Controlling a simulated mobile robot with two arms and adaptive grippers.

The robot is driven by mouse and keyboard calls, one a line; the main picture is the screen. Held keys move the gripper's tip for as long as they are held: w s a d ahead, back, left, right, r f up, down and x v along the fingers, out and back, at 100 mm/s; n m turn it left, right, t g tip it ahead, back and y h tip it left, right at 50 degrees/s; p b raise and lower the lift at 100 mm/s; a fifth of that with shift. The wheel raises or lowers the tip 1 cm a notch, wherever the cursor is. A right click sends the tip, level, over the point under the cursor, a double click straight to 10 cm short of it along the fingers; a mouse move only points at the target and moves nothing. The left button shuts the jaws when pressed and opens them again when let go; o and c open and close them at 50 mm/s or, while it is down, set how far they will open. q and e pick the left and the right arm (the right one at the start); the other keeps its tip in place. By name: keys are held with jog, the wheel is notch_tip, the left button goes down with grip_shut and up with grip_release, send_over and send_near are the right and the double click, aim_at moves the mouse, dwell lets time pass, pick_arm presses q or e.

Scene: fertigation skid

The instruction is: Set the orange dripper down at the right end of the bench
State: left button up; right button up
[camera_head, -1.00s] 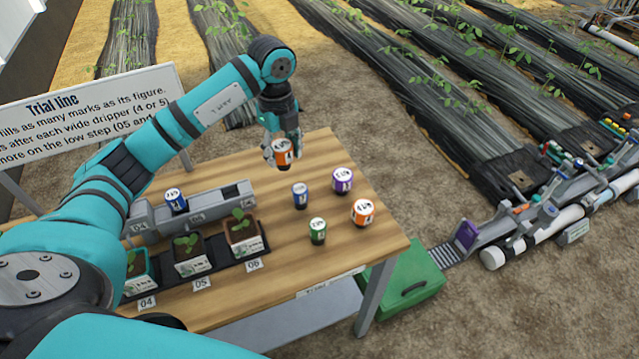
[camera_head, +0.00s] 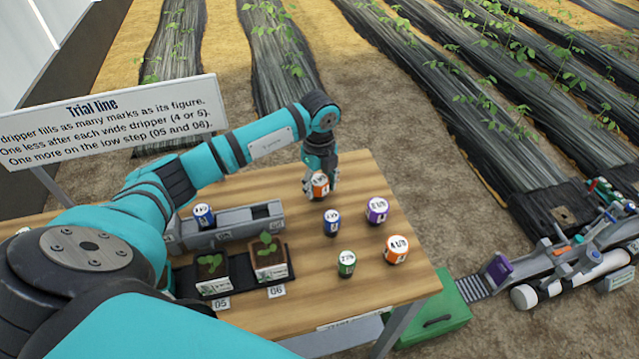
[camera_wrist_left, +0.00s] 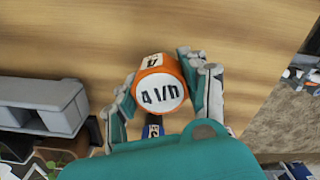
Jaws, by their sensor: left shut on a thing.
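My left gripper (camera_head: 319,188) is shut on an orange dripper (camera_head: 320,184) with a white label, over the far part of the wooden bench (camera_head: 420,283). The left wrist view shows this dripper (camera_wrist_left: 160,88) between the two fingers, its white face reading "4 l/h". I cannot tell whether it touches the bench top. A second orange dripper (camera_head: 396,249), also marked 4 l/h, stands near the right end of the bench. My right gripper is not in view.
A blue dripper (camera_head: 332,222), a purple one (camera_head: 377,210) and a green one (camera_head: 346,263) stand on the bench. Another blue dripper (camera_head: 204,215) sits in a grey holder (camera_head: 235,230). Potted seedlings (camera_head: 269,262) stand in front. A green box (camera_head: 440,318) is beside the bench.

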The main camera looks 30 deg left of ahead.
aim_at(319, 179)
pick_arm(q)
jog(key=shift+f, duration=0.3)
jog(key=o, duration=0.8)
jog(key=shift+c, duration=0.2)
jog(key=o, duration=0.4)
jog(key=shift+r, duration=0.3)
notch_tip(319, 179, up, 11)
jog(key=shift+f+b, duration=0.2)
jog(key=shift+b, duration=0.55)
jog(key=shift+r, duration=0.5)
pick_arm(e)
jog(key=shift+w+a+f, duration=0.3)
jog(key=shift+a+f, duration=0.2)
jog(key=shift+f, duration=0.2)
